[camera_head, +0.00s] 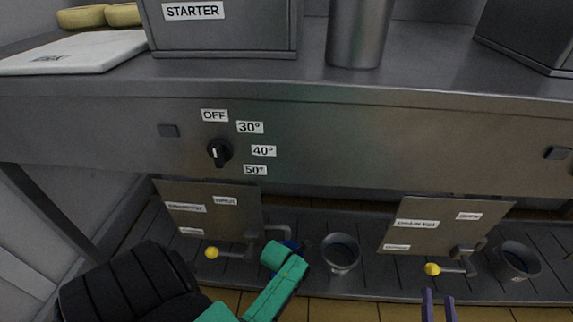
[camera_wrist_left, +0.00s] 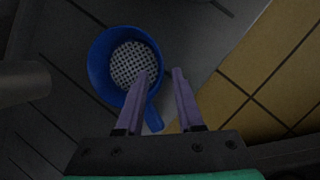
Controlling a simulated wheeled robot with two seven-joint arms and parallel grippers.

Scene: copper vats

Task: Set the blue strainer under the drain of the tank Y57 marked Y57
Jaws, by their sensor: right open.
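The blue strainer (camera_wrist_left: 99,68), with a pale perforated bottom, lies on the grey floor strip in the left wrist view. In the head view only a bit of its blue (camera_head: 291,245) shows behind my green arm. My left gripper (camera_wrist_left: 160,74) is open above it; its handle shows between the spread fingers, which do not close on it. My right gripper (camera_head: 437,298) is open and empty at the bottom right. Two tank fronts, left (camera_head: 207,224) and right (camera_head: 436,236), carry small labels too blurred to read, so I cannot tell which is Y57. Each has a drain pipe with a yellow-knobbed handle.
A grey round pot (camera_head: 340,266) stands right of the strainer; another pot (camera_head: 520,262) stands by the right drain. The steel counter (camera_head: 420,135) overhangs the tanks. A grey pipe (camera_wrist_left: 22,82) lies left of the strainer. Yellow tiles (camera_wrist_left: 262,75) are clear.

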